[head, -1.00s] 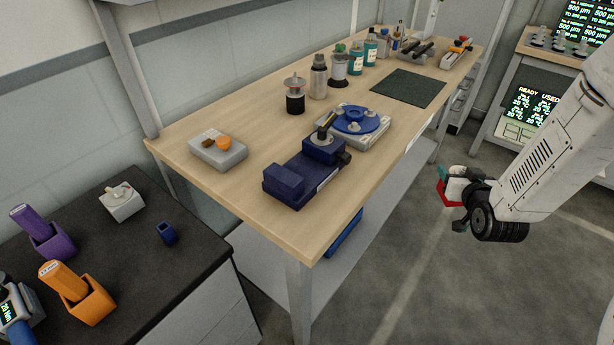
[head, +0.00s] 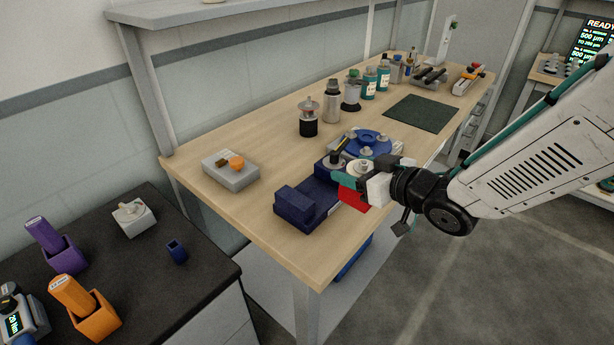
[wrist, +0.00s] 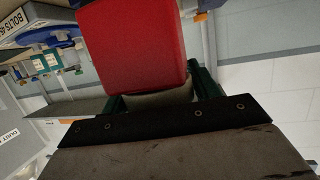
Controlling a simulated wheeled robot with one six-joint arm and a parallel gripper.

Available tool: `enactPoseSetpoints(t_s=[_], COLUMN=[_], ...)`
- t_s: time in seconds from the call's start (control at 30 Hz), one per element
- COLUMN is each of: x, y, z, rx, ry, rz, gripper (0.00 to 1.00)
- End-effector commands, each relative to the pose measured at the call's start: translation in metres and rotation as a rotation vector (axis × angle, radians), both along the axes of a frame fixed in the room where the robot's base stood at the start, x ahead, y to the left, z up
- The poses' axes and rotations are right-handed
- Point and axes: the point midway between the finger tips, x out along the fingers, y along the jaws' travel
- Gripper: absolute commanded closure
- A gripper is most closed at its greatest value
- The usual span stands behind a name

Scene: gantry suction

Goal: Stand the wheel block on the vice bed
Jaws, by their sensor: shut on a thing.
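A red block (head: 355,199), which I take to be the wheel block, is held between the green fingers of my gripper (head: 350,186). In the wrist view the red block (wrist: 135,42) fills the upper middle, between my gripper's green fingers (wrist: 160,92). No wheel can be made out clearly on it. The dark blue vice (head: 293,207) stands on the bench, and its bed (head: 318,191) lies between the front block and the far jaw. My gripper is at the right side of the vice near the far jaw, partly covering it. Any contact cannot be told.
A grey box with an orange knob (head: 232,172) is left of the vice. Several bottles line the bench's back. A dark green mat (head: 422,114) lies clear at the far right.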

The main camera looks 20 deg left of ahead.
Motion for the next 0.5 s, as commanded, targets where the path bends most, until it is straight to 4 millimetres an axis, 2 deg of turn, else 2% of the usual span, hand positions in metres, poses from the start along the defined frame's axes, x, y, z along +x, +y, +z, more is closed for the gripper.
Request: enactPoseSetpoints(t_s=[0.03,0.3,0.5], x=[0.002,0.014,0.02], y=[0.014,0.075,0.1], z=[0.0,-0.006,-0.008], rx=[0.002,0.002,0.003], ry=[-0.003,-0.002,-0.003], rz=[0.006,0.002,-0.001], gripper=[0.98,0.98,0.98])
